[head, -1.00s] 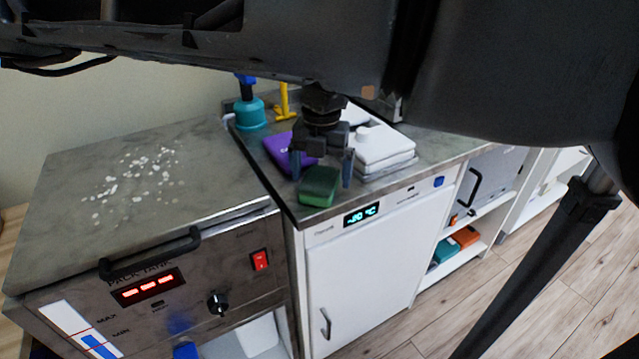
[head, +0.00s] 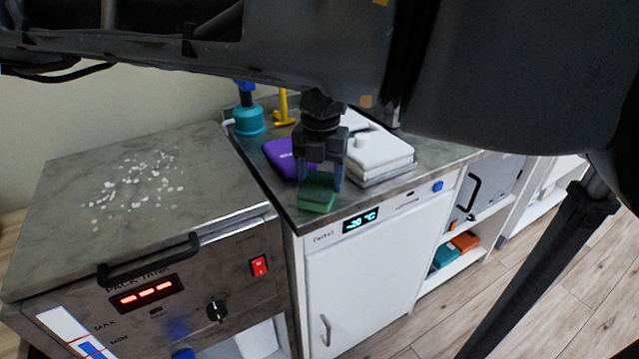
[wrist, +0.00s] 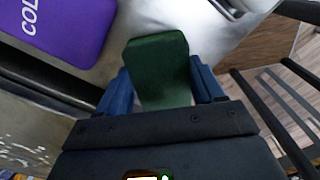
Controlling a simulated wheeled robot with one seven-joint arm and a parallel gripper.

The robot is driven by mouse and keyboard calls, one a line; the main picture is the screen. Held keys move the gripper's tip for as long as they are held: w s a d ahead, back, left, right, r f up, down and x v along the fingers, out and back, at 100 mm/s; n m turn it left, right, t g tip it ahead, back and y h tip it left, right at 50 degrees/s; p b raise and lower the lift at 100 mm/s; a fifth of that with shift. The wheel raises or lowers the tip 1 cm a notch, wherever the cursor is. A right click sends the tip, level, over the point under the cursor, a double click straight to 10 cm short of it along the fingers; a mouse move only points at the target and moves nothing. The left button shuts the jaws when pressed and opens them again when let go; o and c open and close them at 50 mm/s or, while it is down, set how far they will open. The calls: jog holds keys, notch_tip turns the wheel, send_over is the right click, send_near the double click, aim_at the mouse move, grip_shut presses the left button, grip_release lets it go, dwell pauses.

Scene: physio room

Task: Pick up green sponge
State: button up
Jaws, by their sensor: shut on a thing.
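The green sponge (head: 317,194) is at the front left corner of the counter above the small white freezer. My gripper (head: 320,182) points down over it, with a finger at each side. In the wrist view the sponge (wrist: 158,66) stands between the two blue fingers of my gripper (wrist: 172,85), which are shut on it. The sponge appears to be at counter level; I cannot tell whether it touches the surface.
A purple pack (head: 281,155) lies just behind and left of the sponge. A white stacked case (head: 380,156) sits close on the right. A teal bottle (head: 249,120) and a yellow object (head: 284,108) stand behind. The steel pack tank (head: 120,215) is left.

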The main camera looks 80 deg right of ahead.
aim_at(322, 180)
jog(key=shift+r, duration=0.15)
jog(key=shift+r, duration=0.25)
jog(key=r, duration=0.3)
jog(key=shift+s+d+r+b, duration=0.1)
jog(key=shift+d+r+b, duration=0.2)
jog(key=shift+b, duration=0.05)
jog(key=s+d+r+b, duration=0.1)
jog(key=s+d+r, duration=0.4)
jog(key=d, duration=0.5)
jog(key=shift+r, duration=0.8)
